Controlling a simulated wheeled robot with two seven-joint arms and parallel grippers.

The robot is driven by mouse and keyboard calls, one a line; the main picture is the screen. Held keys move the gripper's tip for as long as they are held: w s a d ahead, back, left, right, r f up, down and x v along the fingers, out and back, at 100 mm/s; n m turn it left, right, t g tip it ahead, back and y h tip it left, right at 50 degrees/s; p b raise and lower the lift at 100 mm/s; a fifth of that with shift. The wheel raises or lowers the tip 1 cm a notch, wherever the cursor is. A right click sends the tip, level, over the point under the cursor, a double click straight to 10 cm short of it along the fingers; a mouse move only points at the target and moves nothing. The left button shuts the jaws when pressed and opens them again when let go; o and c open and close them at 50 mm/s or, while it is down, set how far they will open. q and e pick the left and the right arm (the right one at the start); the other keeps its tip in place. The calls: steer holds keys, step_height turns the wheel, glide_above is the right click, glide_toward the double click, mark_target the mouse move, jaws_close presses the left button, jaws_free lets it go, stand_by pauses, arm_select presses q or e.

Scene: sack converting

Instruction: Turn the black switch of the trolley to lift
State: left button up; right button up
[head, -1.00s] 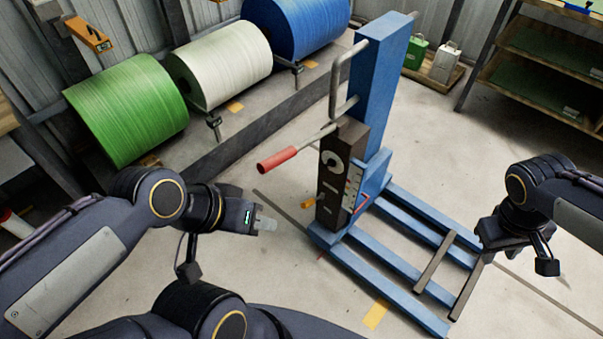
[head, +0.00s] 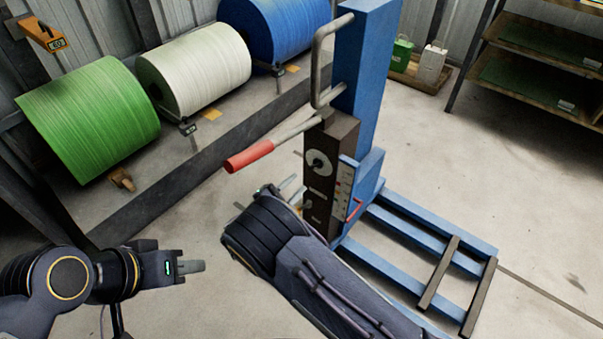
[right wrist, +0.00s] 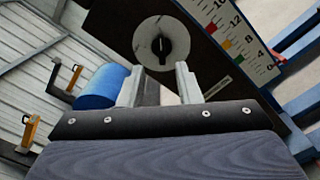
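The blue trolley (head: 368,100) stands in the middle with a dark control panel (head: 330,150) on its column. The black switch (head: 319,162) sits on a round white dial on the panel. In the right wrist view the switch (right wrist: 162,47) is dead ahead, its handle close to vertical. My right gripper (head: 287,190) is just below and left of the dial; in its wrist view its two fingers (right wrist: 158,78) are apart, with nothing between them, short of the switch. My left gripper (head: 192,267) is at lower left, away from the trolley; its finger gap is hidden.
A red-handled lever (head: 250,157) sticks out to the left above my right gripper. A grey bar handle (head: 318,60) rises above it. Green (head: 90,120), white (head: 195,75) and blue (head: 270,25) rolls stand behind. Shelves (head: 540,60) are at the back right.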

mark_target(315, 168)
steer(key=x, duration=0.7)
steer(key=shift+w+d+b, duration=0.1)
steer(key=shift+d+b, duration=0.15)
steer(key=shift+b, duration=0.15)
jaws_close()
